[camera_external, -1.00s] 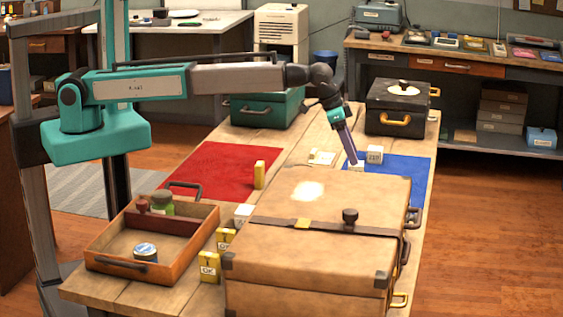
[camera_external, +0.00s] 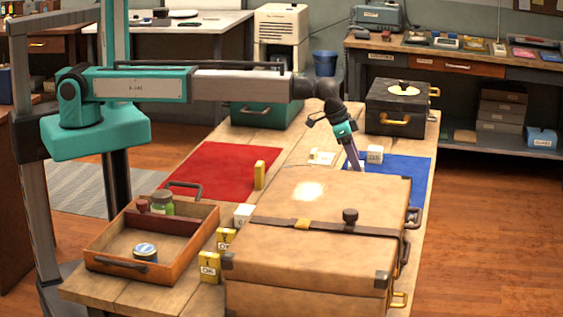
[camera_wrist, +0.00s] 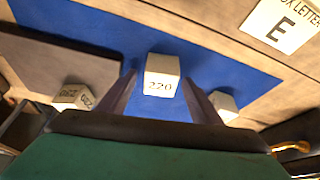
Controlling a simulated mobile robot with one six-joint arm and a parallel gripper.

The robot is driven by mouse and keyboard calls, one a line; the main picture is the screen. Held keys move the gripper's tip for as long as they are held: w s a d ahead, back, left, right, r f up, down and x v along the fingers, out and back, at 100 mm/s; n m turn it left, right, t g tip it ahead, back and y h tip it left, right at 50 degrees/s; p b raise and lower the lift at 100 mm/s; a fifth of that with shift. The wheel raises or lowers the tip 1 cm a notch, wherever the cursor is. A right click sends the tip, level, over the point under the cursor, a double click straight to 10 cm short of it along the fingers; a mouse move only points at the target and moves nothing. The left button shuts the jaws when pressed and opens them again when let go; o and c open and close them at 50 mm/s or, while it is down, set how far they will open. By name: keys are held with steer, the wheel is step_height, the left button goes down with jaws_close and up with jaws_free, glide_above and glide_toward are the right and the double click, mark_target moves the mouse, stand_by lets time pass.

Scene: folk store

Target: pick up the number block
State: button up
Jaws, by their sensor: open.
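A white number block (camera_wrist: 162,72), its dark digits looking like 270 or 220, stands on the blue mat (camera_wrist: 215,55) in the wrist view. My gripper (camera_wrist: 160,92) is open, with one finger on each side of this block. I cannot tell whether the fingers touch it. In the external view my gripper (camera_external: 355,163) points down at the blue mat (camera_external: 410,168), behind the suitcase; the block between the fingers is hidden there. Another white block (camera_external: 375,154) stands just right of the gripper. The wrist view shows further white blocks at left (camera_wrist: 72,97) and right (camera_wrist: 226,104).
A large tan suitcase (camera_external: 300,235) stands close in front of the gripper. A black case (camera_external: 398,107) and a green case (camera_external: 265,112) stand at the back. A red mat (camera_external: 222,170) and a wooden tray (camera_external: 110,262) lie left. A letter card (camera_wrist: 283,22) lies beside the blue mat.

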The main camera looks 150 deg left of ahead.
steer(key=shift+w+a+f, duration=0.1)
steer(key=shift+a+f, duration=0.05)
steer(key=shift+f, duration=0.25)
steer(key=c, duration=1.2)
steer(key=shift+o, duration=0.2)
steer(key=shift+r, duration=0.2)
steer(key=shift+r+b, duration=0.6)
steer(key=shift+r, duration=0.95)
steer(key=s+d+b, duration=0.1)
steer(key=s+d, duration=0.2)
steer(key=d, duration=0.1)
steer(key=s+d+r+b, duration=0.1)
steer(key=s+d, duration=0.2)
steer(key=d, duration=0.1)
steer(key=s+d+b, duration=0.1)
steer(key=s+d, duration=0.3)
steer(key=shift+s+d+r, duration=0.1)
steer(key=shift+d+r, duration=0.1)
steer(key=shift+r, duration=0.05)
